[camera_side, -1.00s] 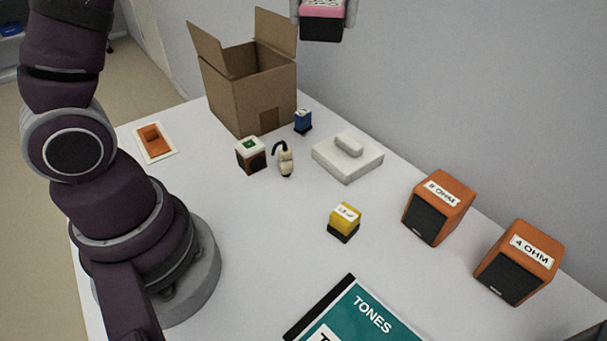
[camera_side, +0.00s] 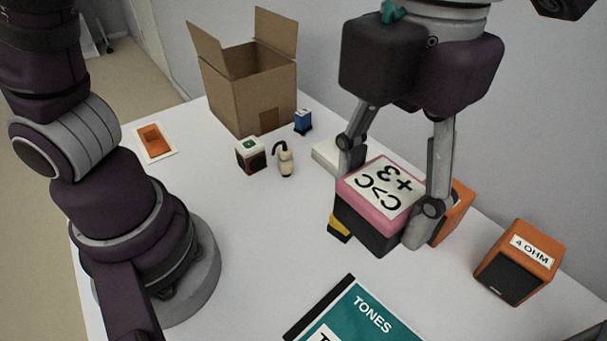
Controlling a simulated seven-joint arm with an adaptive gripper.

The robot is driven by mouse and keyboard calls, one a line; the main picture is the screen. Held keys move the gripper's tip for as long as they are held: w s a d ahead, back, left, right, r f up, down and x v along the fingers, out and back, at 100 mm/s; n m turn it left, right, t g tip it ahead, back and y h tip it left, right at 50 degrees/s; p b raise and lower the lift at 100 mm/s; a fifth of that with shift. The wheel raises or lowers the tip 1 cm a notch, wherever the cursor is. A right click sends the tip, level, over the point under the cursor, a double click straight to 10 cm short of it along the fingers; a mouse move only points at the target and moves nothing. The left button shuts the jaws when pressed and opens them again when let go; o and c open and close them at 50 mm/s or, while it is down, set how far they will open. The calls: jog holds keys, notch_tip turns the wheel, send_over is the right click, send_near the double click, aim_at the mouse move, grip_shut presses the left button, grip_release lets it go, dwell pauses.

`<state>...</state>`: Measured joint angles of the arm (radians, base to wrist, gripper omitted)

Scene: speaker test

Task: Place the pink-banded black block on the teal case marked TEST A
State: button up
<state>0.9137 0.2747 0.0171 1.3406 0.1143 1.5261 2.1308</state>
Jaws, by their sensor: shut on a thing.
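My gripper (camera_side: 385,192) is shut on the pink-banded black block (camera_side: 365,221), with one finger on each side. The block has a white label reading "CVC +3" on top and is held above the table, toward the camera. A teal case (camera_side: 375,313) lies at the bottom of the view, cut off by the frame edge. It has a black spine, the word TONES, and a white label of which only the start, a "T", shows. The block is above and behind the case in the picture, apart from it. TEST A cannot be read.
An orange speaker marked 4 OHM (camera_side: 520,262) stands at right; another orange speaker (camera_side: 456,212) and a yellow block (camera_side: 338,229) are partly hidden by my gripper and block. A white piece (camera_side: 325,154), cardboard box (camera_side: 250,85) and small items stand behind.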

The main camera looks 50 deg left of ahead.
aim_at(343, 324)
notch_tip(343, 324, down, 22)
jog(key=shift+r, duration=0.2)
jog(key=shift+f, duration=0.15)
jog(key=o, duration=1.2)
jog(key=shift+c, duration=0.2)
